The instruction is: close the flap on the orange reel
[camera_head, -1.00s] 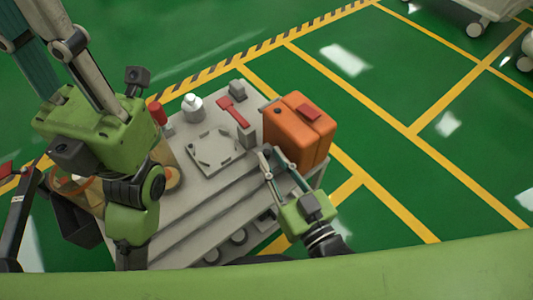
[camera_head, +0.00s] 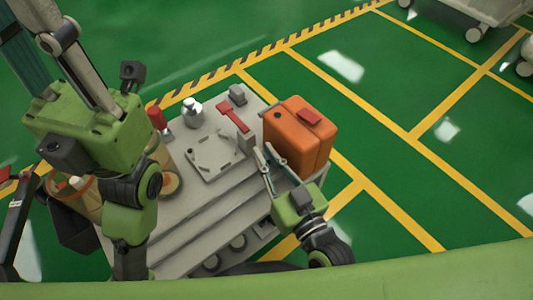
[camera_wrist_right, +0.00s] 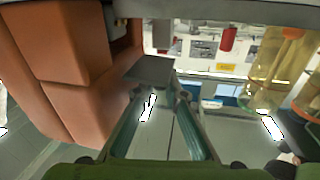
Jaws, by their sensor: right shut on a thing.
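The orange reel (camera_head: 292,137) is a boxy orange case with a red piece on top, standing at the right end of the grey cart. It also fills the left of the right wrist view (camera_wrist_right: 75,75). My right gripper (camera_head: 263,150) is at the reel's left front side. In the right wrist view its fingers (camera_wrist_right: 163,95) close in on a small grey plate (camera_wrist_right: 150,70) beside the orange body. I take this plate for the flap, but its hinge is hidden. My left arm is at the left of the head view; its fingers do not show.
The grey cart (camera_head: 190,222) carries a square tray (camera_head: 214,155), a red-handled item (camera_head: 233,117), a silver bottle (camera_head: 191,116) and a grey block (camera_head: 247,141) close to my right fingers. Yellowish cylinders (camera_wrist_right: 272,65) stand at the right of the wrist view.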

